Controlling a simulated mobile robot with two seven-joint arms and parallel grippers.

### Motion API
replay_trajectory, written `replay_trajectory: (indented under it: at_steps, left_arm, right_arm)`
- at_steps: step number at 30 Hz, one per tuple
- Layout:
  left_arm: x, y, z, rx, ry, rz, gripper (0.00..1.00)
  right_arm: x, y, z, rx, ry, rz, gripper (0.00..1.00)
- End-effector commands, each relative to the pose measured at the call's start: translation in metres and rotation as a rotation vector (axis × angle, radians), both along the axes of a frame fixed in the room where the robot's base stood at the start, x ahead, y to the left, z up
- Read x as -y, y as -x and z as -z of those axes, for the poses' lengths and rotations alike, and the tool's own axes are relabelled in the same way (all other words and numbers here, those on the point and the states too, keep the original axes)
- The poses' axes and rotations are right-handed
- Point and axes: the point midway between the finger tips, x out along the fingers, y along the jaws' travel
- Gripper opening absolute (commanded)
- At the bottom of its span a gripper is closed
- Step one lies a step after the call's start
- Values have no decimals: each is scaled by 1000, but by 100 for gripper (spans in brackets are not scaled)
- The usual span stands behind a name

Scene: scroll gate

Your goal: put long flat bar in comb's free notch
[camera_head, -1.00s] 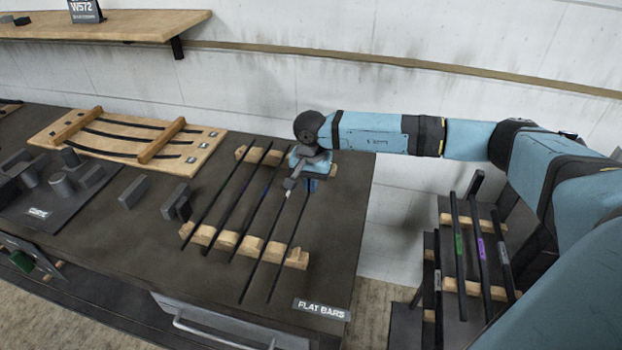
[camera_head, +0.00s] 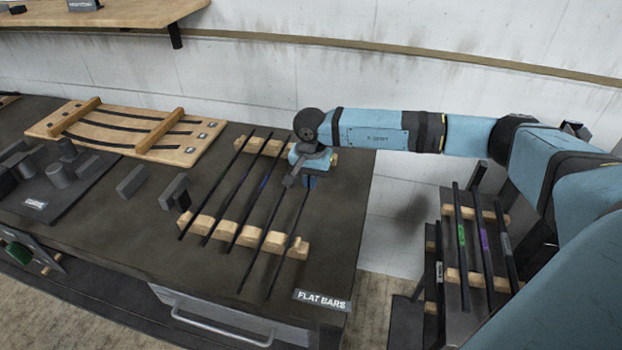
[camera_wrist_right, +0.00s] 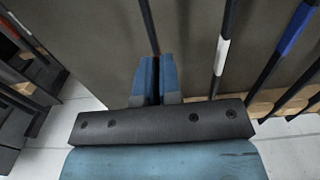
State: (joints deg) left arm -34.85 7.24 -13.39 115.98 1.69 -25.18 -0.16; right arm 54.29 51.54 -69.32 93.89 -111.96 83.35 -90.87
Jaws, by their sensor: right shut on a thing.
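My right gripper (camera_head: 310,182) is at the far end of the rightmost dark flat bar (camera_head: 287,246) on the table. It is shut on this bar; in the wrist view the blue fingers (camera_wrist_right: 157,82) are close together and the bar (camera_wrist_right: 149,24) runs between them. In the head view the bar crosses the near notched wooden rail (camera_head: 240,238). I cannot tell whether it rests in a notch or is just clear. A far notched rail (camera_head: 246,145) is partly hidden by my gripper. My left gripper is not in view.
Several other bars lie across the rails just left; a white-banded bar (camera_wrist_right: 221,52) and a blue-banded bar (camera_wrist_right: 294,30) show in the wrist view. A lower rack with colour-banded bars (camera_head: 461,236) stands at right. A wooden board (camera_head: 125,132) and dark blocks lie at left.

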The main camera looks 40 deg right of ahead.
Motion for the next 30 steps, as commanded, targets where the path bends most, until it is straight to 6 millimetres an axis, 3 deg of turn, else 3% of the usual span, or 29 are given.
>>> replay_trajectory:
  at_steps: [27, 30]
  left_arm:
    - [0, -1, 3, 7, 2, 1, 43]
    - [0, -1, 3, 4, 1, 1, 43]
  right_arm:
    - [-1, 1, 5, 1, -1, 0, 0]
    - [-1, 1, 5, 1, -1, 0, 28]
